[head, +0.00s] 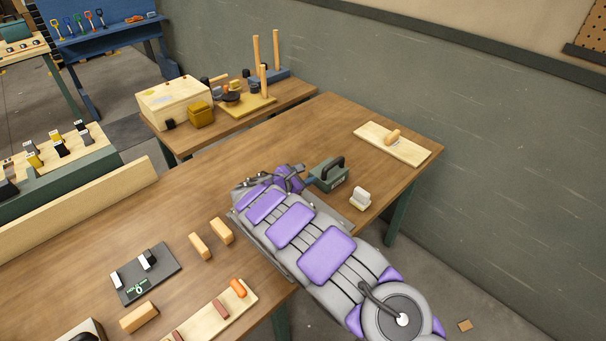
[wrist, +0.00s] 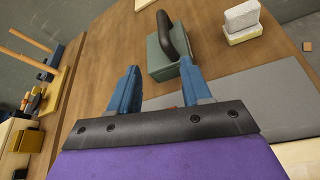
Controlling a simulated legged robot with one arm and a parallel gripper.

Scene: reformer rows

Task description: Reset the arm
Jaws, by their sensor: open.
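My gripper (wrist: 158,82) shows in the wrist view with its two blue fingers spread apart and nothing between them. In the head view my purple and grey arm reaches over the wooden table (head: 190,185), and its gripper end (head: 303,182) is low over the tabletop. Just beyond the fingers is a green block with a black handle (head: 328,174). It also shows in the wrist view (wrist: 160,62), and the fingers look close to it; I cannot tell whether they touch. My arm hides part of the table under it.
A white block (head: 360,199) stands right of the green block. A pale board with a wooden piece (head: 376,148) lies farther back. A dark tray (head: 165,275) and loose wooden blocks (head: 200,246) are left of my arm. A crowded side table (head: 290,92) stands behind, near the wall.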

